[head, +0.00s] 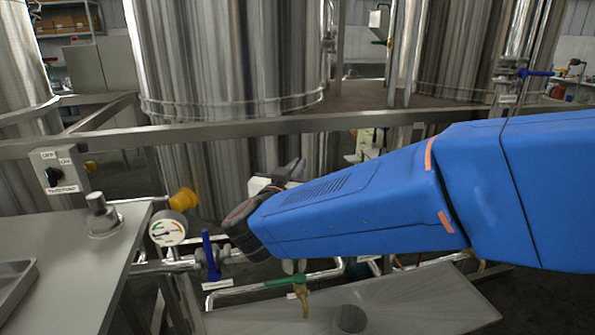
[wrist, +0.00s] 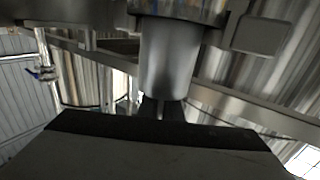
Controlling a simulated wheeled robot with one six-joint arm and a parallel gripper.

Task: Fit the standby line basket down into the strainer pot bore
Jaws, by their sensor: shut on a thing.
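My gripper (wrist: 162,106) shows in the wrist view as two dark fingers close together. They meet the lower end of a smooth grey metal cylinder (wrist: 168,62), which looks like the standby line basket. The cylinder's top end meets a wider metal part with a gold-brown tint at the picture's top edge. In the head view my blue arm hides most of the gripper, and the basket cannot be made out. I cannot identify the strainer pot bore for certain; a dark round shape (head: 350,319) shows on the low metal tray (head: 430,305).
A steel bench (head: 60,255) stands at left, with a pressure gauge (head: 168,228), a blue-handled valve (head: 210,255) and piping beside my wrist. A rail (head: 240,129) crosses in front of large steel tanks (head: 225,60).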

